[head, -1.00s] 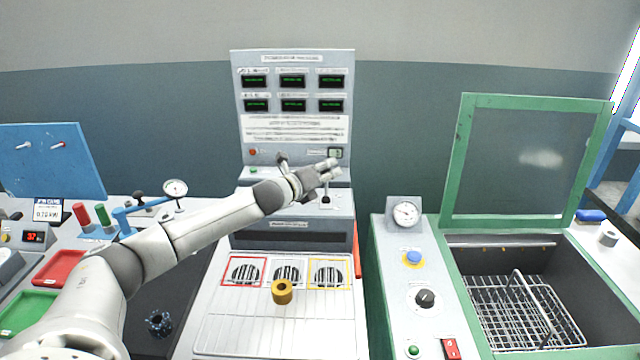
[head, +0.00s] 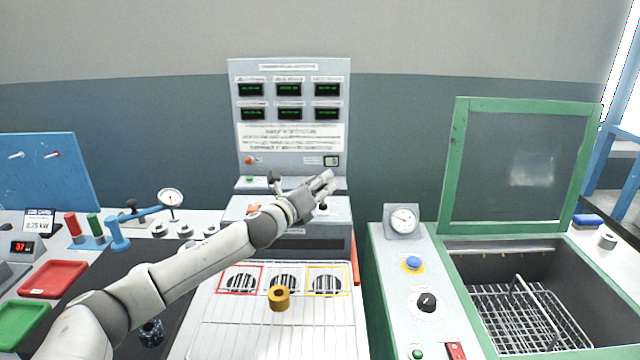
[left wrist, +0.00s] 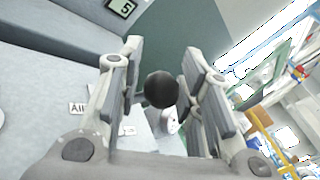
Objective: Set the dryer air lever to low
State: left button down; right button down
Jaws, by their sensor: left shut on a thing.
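The dryer is the grey machine with an upright display panel (head: 290,130) in the middle of the head view. My left gripper (head: 325,183) is over the right side of its control ledge, at the air lever. In the left wrist view, the lever's round black knob (left wrist: 160,89) sits between the two fingers of my left gripper (left wrist: 160,80), which is shut on it. A label beginning "AI" (left wrist: 77,107) is beside it, partly hidden by a finger. The lever's stem is mostly hidden, so its exact setting cannot be read. My right gripper is not in view.
Another dark-knobbed lever (head: 274,178) stands left of my gripper. A green-framed basin (head: 450,290) is at the right. A blue tap (head: 118,235) and red tray (head: 55,279) are at the left.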

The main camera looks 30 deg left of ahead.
pick_arm(q)
jog(key=shift+s+d+f, duration=0.1)
jog(key=shift+d+f, duration=0.5)
jog(key=shift+f, duration=0.05)
jog(key=c, duration=1.5)
grip_release()
jog(key=o, duration=0.4)
jog(key=shift+s+r, duration=0.1)
jog(key=shift+s+f, duration=0.2)
jog(key=shift+s, duration=0.15)
jog(key=shift+s+a+r, duration=0.15)
jog(key=shift+s, duration=1.7)
jog(key=shift+s+a+r, duration=0.2)
jog(key=shift+s, duration=1.7)
jog(key=shift+s+a+r, duration=0.15)
jog(key=shift+s, duration=1.7)
